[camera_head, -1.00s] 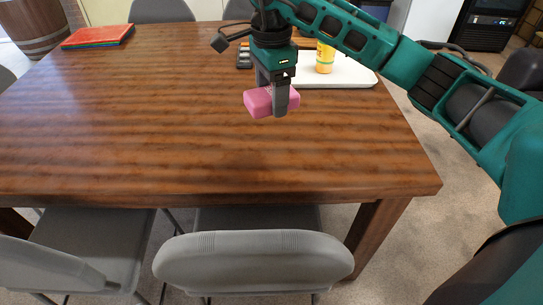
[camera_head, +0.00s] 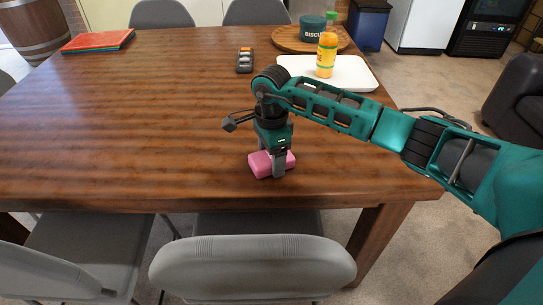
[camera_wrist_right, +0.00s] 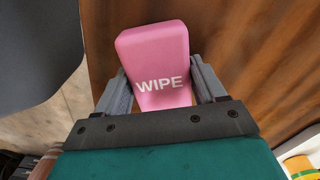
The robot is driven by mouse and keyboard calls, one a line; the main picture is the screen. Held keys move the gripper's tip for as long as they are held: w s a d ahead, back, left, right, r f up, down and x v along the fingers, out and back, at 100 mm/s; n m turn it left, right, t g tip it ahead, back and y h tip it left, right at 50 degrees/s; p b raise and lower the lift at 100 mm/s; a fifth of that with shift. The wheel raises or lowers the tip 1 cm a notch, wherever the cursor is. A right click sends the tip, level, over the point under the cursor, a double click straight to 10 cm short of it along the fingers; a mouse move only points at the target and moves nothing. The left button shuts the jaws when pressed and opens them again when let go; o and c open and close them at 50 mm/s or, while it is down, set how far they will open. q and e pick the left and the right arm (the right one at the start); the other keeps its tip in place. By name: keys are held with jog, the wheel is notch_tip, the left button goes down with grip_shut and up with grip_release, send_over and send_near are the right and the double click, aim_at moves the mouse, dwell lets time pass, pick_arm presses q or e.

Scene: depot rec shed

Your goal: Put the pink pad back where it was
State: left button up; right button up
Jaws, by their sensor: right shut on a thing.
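The pink pad (camera_head: 262,166) is at the near side of the wooden table (camera_head: 120,120), to the right of the middle. My right gripper (camera_head: 271,166) is shut on it from above, one finger on each side. In the right wrist view the pad (camera_wrist_right: 155,55), marked "WIPE", sits between the two fingers of the right gripper (camera_wrist_right: 160,88). The pad is at or just above the tabletop; I cannot tell if it touches. My left gripper is not in view.
A white tray (camera_head: 354,76) holds an orange bottle (camera_head: 326,54). Behind it a round wooden board (camera_head: 290,41) bears a teal tin (camera_head: 312,29). Grey chairs (camera_head: 252,262) stand along the near edge.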

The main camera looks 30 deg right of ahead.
jog(key=shift+r, duration=0.1)
jog(key=o, duration=0.6)
jog(key=shift+f, duration=0.25)
jog(key=shift+c, duration=0.2)
jog(key=o, duration=0.4)
jog(key=shift+r, duration=0.1)
jog(key=shift+o, duration=0.2)
jog(key=shift+r, duration=0.25)
notch_tip(320, 180, up, 12)
jog(key=p, duration=0.1)
jog(key=shift+f, duration=0.1)
